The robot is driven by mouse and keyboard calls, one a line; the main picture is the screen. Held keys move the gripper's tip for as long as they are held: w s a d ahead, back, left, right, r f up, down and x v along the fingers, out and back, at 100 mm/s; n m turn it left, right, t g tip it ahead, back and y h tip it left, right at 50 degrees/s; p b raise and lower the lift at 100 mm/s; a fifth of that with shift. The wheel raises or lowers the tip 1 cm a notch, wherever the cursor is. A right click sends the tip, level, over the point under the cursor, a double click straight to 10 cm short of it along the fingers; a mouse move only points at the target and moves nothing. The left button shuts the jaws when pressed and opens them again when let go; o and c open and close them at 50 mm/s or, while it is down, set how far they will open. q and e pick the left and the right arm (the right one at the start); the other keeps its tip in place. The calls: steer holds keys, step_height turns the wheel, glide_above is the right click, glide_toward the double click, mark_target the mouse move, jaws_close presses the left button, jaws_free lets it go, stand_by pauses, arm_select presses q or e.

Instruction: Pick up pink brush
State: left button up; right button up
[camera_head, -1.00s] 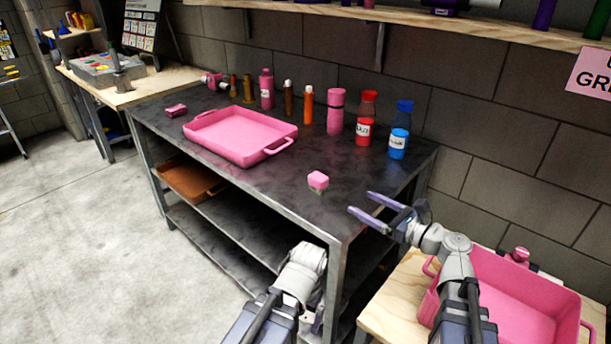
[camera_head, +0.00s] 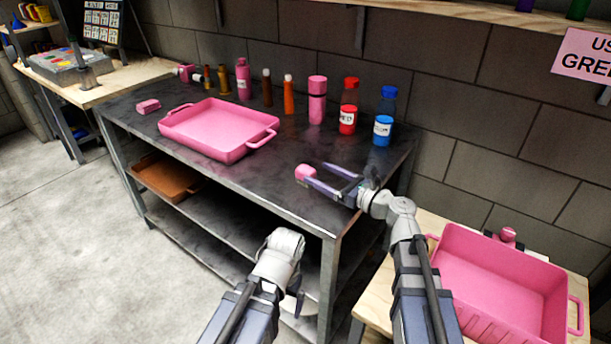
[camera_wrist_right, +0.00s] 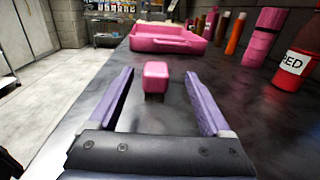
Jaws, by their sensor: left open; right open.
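A small pink block with a darker lower part (camera_head: 304,172), which looks like the pink brush, stands on the dark metal table near its right end. It also shows in the right wrist view (camera_wrist_right: 156,76). My right gripper (camera_head: 316,174) is open over the table, its fingertips at the pink block. In the right wrist view the block stands between the two purple fingers (camera_wrist_right: 160,74), with a gap on each side. My left gripper (camera_head: 298,298) is low in front of the table, mostly hidden behind its own arm, and away from the block.
A pink tray (camera_head: 215,130) and another small pink block (camera_head: 148,106) are on the table's left. Several bottles stand along the back, including a red one (camera_head: 348,112) and a blue one (camera_head: 383,120). A pink bin (camera_head: 500,285) sits on a wooden table at right.

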mark_target(313, 173)
steer(key=shift+f+x, duration=0.2)
steer(key=shift+x, duration=2.6)
steer(key=shift+s+a, duration=0.1)
steer(key=shift+s, duration=0.15)
steer(key=shift+c, duration=0.2)
jaws_close()
